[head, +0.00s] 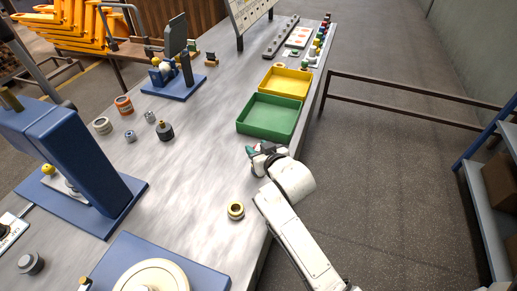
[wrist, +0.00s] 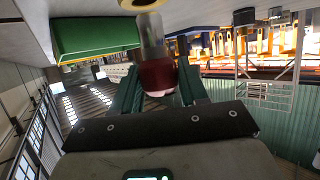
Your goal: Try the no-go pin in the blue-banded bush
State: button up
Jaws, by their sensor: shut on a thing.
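My gripper (head: 257,152) is over the right edge of the bench, just in front of the green tray. Its teal fingers (wrist: 160,93) are shut on a pin with a dark red grip (wrist: 157,77) and a plain steel shank (wrist: 152,35). I take this to be the no-go pin; no marking on it is readable. A yellow-banded bush (head: 235,210) stands alone on the bench, nearer than my gripper. A yellow ring (wrist: 139,4) shows at the top of the wrist view, past the shank's end. I cannot make out a blue band on any bush.
The green tray (head: 267,132) and yellow tray (head: 303,84) stand beyond my gripper. An orange-banded bush (head: 123,104), a cream ring (head: 102,125) and small grey parts lie left. A blue press (head: 75,155) and a round plate on a blue base (head: 150,278) flank clear bench.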

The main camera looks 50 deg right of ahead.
jog(key=shift+f+b, duration=0.5)
jog(key=shift+f, duration=0.25)
dwell(0.7)
jog(key=shift+r, duration=0.15)
jog(key=shift+r+p, duration=0.65)
jog(key=shift+p, duration=0.1)
jog(key=shift+f+b, duration=0.65)
jog(key=shift+f, duration=0.2)
dwell(0.4)
jog(key=shift+r, duration=0.15)
dwell(0.7)
jog(key=shift+r+p, duration=0.7)
jog(key=shift+p, duration=0.05)
jog(key=shift+r, duration=0.1)
jog(key=shift+r+p, duration=2.25)
jog(key=shift+r, duration=0.2)
